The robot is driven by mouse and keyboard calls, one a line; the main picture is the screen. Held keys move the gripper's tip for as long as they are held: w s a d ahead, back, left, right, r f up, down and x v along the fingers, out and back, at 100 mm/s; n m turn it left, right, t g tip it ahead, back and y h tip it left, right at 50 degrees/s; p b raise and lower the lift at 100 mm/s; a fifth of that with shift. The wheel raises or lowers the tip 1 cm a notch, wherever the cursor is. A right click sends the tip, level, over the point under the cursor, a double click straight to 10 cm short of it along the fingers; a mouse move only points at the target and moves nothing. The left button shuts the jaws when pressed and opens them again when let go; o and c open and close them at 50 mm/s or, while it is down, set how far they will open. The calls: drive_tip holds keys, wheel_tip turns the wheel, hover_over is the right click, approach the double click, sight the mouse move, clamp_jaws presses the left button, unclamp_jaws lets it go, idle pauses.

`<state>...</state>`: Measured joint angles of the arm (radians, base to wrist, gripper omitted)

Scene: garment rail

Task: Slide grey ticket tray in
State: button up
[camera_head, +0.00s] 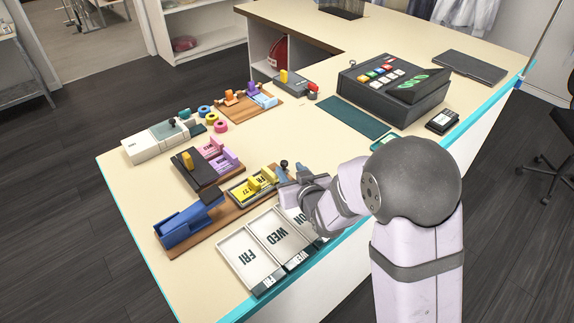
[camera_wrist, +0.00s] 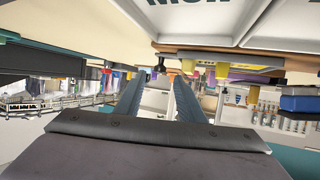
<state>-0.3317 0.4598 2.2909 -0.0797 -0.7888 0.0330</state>
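A grey-framed ticket tray (camera_head: 237,196) with yellow pieces lies on a brown wooden base near the table's front; I cannot be sure it is the tray named. My gripper (camera_head: 287,178) is just right of its right end, partly hidden by my arm. In the wrist view my gripper (camera_wrist: 157,80) has two fingers well apart, with nothing held between them. A small black knob (camera_wrist: 160,65) shows in the gap near the fingertips, apart from them as far as I can tell. Yellow pieces (camera_wrist: 215,65) show to the right of it.
White day trays (camera_head: 250,258) lie at the front edge, partly behind my arm. A blue holder (camera_head: 185,226) and a dark tray with purple pieces (camera_head: 195,170) stand left. A black till (camera_head: 388,92) stands back right. The left table corner is clear.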

sight(285, 164)
drive_tip(key=shift+p+x, duration=0.45)
drive_tip(key=shift+x, duration=1.55)
clamp_jaws()
